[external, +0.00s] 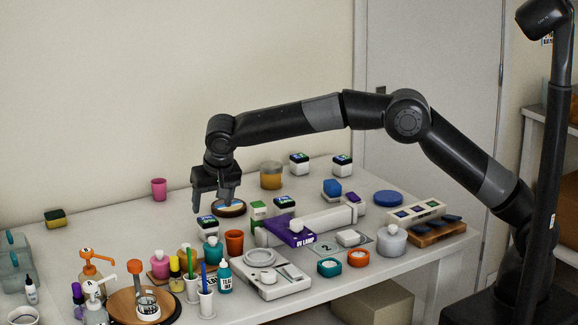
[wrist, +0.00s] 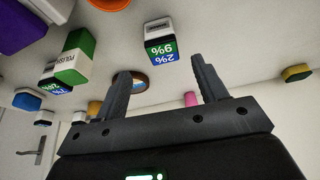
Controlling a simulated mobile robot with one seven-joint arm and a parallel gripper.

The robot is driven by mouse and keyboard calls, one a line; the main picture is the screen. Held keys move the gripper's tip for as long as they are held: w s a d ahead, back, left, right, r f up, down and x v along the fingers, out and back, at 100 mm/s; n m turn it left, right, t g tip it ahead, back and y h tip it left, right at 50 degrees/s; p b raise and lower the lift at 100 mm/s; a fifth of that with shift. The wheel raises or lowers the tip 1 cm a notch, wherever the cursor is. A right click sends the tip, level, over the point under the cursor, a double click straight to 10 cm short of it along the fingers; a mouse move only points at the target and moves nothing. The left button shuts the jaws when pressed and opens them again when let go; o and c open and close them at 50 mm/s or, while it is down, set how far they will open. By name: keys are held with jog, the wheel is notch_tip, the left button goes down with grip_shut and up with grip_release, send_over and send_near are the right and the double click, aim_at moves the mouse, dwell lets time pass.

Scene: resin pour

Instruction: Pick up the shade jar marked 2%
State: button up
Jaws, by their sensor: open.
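My gripper (external: 214,203) is open and empty, pointing down above the table's far left part. It also shows in the wrist view (wrist: 161,78), its two fingers apart. A white jar (external: 207,225) with a dark lid and a blue-green label stands below the gripper, apart from it. In the wrist view a jar (wrist: 161,42) shows beyond the fingertips, between them in the picture; its tilted label seems to carry 2%, with a second line hard to read. Similar jars (external: 299,163) and (external: 342,165) stand at the back; their marks are too small to read.
A teal bottle (external: 213,251) and an orange cup (external: 234,243) stand close to the near jar. A round dark-rimmed dish (external: 229,210) lies behind it. A green-and-white box (wrist: 76,57) shows left in the wrist view. The table's back left is mostly clear.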

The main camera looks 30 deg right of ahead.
aim_at(208, 219)
jog(key=x, duration=0.7)
jog(key=shift+w+a+f, duration=0.1)
jog(key=shift+w+a, duration=0.1)
jog(key=c, duration=1.1)
